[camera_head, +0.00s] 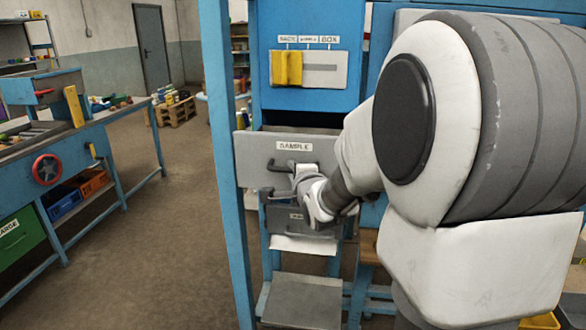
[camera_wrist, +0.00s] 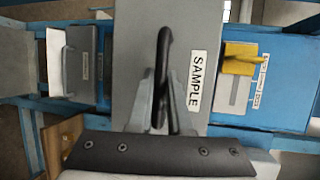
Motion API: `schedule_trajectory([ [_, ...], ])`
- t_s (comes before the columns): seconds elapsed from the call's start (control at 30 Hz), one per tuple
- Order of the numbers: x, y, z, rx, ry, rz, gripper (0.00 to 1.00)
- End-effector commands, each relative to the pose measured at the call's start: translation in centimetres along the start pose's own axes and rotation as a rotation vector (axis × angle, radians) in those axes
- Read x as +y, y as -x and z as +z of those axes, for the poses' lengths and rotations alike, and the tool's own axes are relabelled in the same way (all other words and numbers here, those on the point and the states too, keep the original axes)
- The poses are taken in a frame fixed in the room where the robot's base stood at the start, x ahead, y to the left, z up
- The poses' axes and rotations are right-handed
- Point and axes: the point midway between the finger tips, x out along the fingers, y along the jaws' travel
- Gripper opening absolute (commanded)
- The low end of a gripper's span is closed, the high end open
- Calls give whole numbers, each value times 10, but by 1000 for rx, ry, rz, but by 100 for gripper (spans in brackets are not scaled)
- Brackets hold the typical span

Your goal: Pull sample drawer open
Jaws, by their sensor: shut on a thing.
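The sample drawer's grey front (camera_head: 252,160) carries a SAMPLE label (camera_head: 294,146) and stands out from the blue cabinet. A dark gap shows above it, so the drawer is partly open. Its label also shows in the wrist view (camera_wrist: 197,81), turned sideways. My gripper (camera_head: 287,180) is at the drawer front, just below the label. In the wrist view my gripper (camera_wrist: 164,105) is shut on the dark drawer handle (camera_wrist: 163,55), one finger on each side. My wrist hides the drawer's lower right part in the head view.
A yellow slider (camera_head: 288,68) sits on a labelled plate above the drawer. Another labelled drawer (camera_head: 285,221) is below. A blue post (camera_head: 222,150) stands close on the left. A blue workbench (camera_head: 100,120) is farther left, with open floor between.

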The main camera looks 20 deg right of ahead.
Motion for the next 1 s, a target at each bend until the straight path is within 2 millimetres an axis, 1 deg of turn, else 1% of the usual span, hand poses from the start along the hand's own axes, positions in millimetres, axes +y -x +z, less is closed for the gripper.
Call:
schedule_trajectory([
  [0.23, 1, 6, 3, -1, 1, -1, 0],
  [0.67, 1, 6, 3, -1, 1, -1, 0],
  [0.7, 1, 6, 3, -1, 1, -1, 21],
  [0.83, 1, 6, 3, -1, 1, -1, 44],
  [0.87, 1, 6, 3, -1, 1, 0, 47],
  [1.0, 1, 6, 3, 0, 0, 0, 47],
])
